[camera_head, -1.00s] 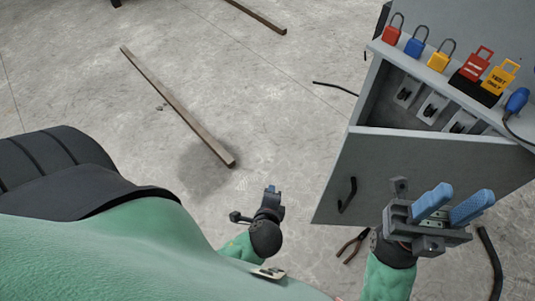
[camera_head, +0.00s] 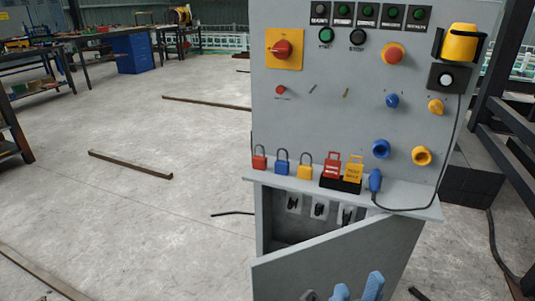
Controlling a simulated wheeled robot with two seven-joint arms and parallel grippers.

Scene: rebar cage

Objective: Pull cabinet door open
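The grey cabinet door (camera_head: 335,262) stands partly open below the ledge of the grey control cabinet (camera_head: 330,110). A dark gap above and behind the door shows the cabinet's inside with several small switch-like parts (camera_head: 319,210). My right gripper (camera_head: 357,288) shows only at the bottom edge, in front of the door. Its two blue fingers are spread with nothing visible between them. Whether it touches the door cannot be told. The door's handle is below the picture. My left gripper is not in view.
A ledge (camera_head: 408,202) holds padlocks (camera_head: 282,162), lockout tags (camera_head: 332,165) and a blue plug (camera_head: 375,181) with a black cable. Metal bars (camera_head: 130,165) lie on the concrete floor to the left. A dark frame (camera_head: 505,130) stands at right. Floor left of the cabinet is mostly open.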

